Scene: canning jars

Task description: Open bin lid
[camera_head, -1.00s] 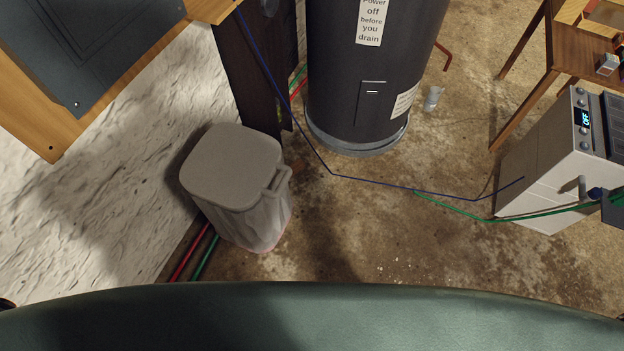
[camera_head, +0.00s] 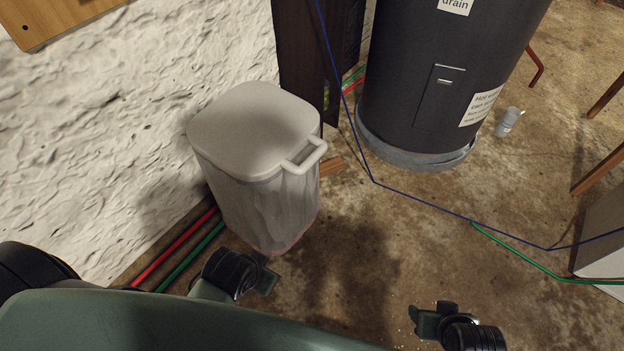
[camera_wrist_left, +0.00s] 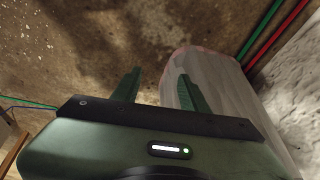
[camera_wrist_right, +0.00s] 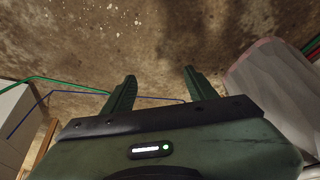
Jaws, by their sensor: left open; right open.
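The bin (camera_head: 265,205) stands on the floor against the white wall, a pale translucent body under a closed light grey lid (camera_head: 250,130). A loop handle (camera_head: 306,157) sticks out from the lid's front right corner. My left gripper (camera_head: 268,272) is open and empty, low in front of the bin's base. The left wrist view shows its two fingers (camera_wrist_left: 158,90) with the bin body (camera_wrist_left: 215,95) behind the right one. My right gripper (camera_head: 425,318) is open and empty over the floor, right of the bin. In the right wrist view its fingers (camera_wrist_right: 160,92) are apart, with the bin (camera_wrist_right: 275,85) at the right.
A dark water heater (camera_head: 440,80) stands behind and right of the bin. Red (camera_head: 175,250) and green hoses run along the wall base. A blue cable (camera_head: 430,203) crosses the floor. A small grey cup (camera_head: 509,122) lies near the heater. Floor right of the bin is mostly clear.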

